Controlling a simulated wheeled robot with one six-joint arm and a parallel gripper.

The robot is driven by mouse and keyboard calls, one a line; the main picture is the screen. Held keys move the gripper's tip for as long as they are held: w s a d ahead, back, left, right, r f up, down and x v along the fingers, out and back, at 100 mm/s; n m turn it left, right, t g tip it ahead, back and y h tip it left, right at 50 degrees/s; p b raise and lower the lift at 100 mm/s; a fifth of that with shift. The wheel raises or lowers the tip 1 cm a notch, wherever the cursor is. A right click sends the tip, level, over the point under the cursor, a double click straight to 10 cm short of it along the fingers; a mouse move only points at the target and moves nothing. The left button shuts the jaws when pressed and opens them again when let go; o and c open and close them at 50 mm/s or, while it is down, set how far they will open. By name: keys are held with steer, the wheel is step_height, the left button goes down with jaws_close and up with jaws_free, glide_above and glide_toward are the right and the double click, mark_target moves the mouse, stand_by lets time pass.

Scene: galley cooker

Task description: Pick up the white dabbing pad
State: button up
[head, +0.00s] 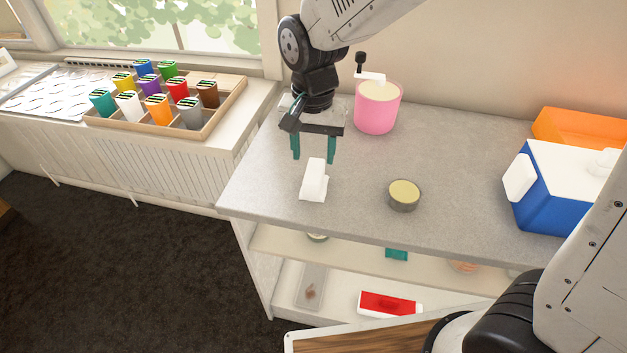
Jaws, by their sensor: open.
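The white dabbing pad (314,181) appears to be the white block with a raised part that lies on the grey worktop (300,228), near its left end. My gripper (313,156) points down with its two teal fingers apart and nothing between them. In the head view its fingertips show just above the far end of the pad. I cannot tell the exact height of the fingertips over the worktop.
A round tin (404,195) stands right of the pad. A pink pot (377,107) with a white piece on its rim stands behind. A blue box (560,190) and an orange tray (585,132) are at the right. A wooden crate (222,118) of colored cups is at the left.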

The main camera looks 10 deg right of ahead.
mark_target(314, 172)
steer(key=f, duration=0.6)
steer(key=shift+s+d+f, duration=0.1)
steer(key=shift+s+f, duration=0.05)
steer(key=shift+s, duration=0.05)
steer(key=c, duration=1.1)
